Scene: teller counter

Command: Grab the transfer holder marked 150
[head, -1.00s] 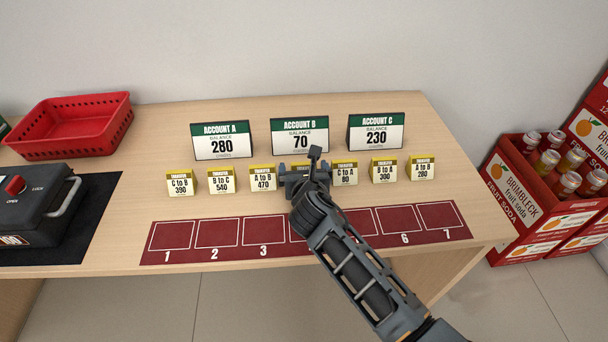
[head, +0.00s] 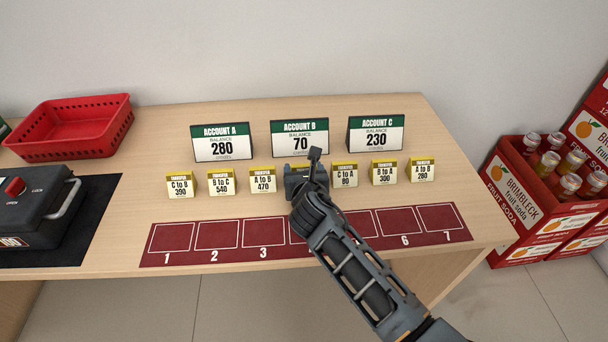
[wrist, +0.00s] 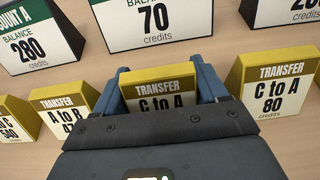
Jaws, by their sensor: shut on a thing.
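A yellow-topped transfer holder reading "C to A" (wrist: 158,82) stands between the two blue-grey fingers of my gripper (wrist: 157,92) in the wrist view. My gripper is shut on it, and the gripper body hides the number below the letters, so I cannot read 150. In the head view my gripper (head: 306,180) is in the middle of the row of holders and mostly covers this one. To its left stands the "A to B 470" holder (head: 263,180); to its right stands the "C to A 80" holder (head: 345,175).
More transfer holders stand at both ends of the row. Account signs (head: 300,138) stand close behind. A dark red mat (head: 218,256) with numbered slots lies in front, partly under my arm. A red basket (head: 70,142) and black box (head: 38,210) are at left.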

